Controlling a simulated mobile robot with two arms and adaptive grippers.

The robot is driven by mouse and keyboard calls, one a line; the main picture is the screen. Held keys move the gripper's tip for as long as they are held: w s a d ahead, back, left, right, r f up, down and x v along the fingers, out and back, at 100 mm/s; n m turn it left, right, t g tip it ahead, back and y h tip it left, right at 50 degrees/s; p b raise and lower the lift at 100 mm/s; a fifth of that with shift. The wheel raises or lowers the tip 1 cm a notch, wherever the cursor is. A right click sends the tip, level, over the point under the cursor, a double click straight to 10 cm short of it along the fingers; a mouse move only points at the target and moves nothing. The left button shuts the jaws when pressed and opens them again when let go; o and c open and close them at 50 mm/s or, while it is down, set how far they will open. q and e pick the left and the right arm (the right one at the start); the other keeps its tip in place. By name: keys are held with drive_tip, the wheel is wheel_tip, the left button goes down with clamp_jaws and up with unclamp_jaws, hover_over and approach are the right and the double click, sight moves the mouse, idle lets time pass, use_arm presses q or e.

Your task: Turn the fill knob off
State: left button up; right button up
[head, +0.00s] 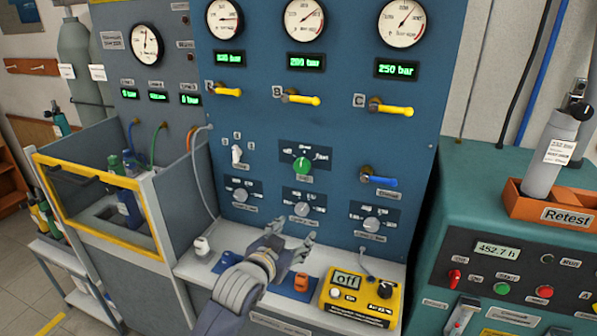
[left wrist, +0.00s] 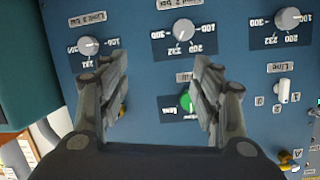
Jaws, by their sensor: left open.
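The green knob (head: 302,165) sits on a dark plate in the middle of the blue panel, with small labels around it that I cannot read fully. I take it as the fill knob. In the left wrist view, which shows the panel upside down, the green knob (left wrist: 186,101) is partly hidden by the right-hand finger. My left gripper (head: 291,236) is open and empty, in front of the panel's lower part and below the green knob. Its fingers (left wrist: 160,80) stand apart in the left wrist view and touch no knob that I can see. My right gripper is not in view.
Three grey knobs, the middle one (head: 302,209) above my gripper, line the panel below the green knob. A blue-handled valve (head: 380,181) is at its right. A yellow device reading "off" (head: 358,296) and an orange item (head: 301,282) stand on the bench ledge.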

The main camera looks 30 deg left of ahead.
sight(301, 168)
use_arm(q)
drive_tip(key=w+a+r+t+y, duration=0.25)
drive_tip(key=a+r, duration=0.25)
drive_tip(key=r, duration=0.4)
drive_tip(key=shift+n+h, duration=0.35)
drive_tip(key=shift+n, duration=0.05)
drive_tip(key=p+x, duration=0.1)
drive_tip(key=x, duration=0.4)
drive_tip(key=p+x, duration=0.1)
drive_tip(key=x, duration=0.5)
drive_tip(key=shift+w+d, duration=0.15)
drive_tip(key=shift+w, duration=0.1)
drive_tip(key=c, duration=1.1)
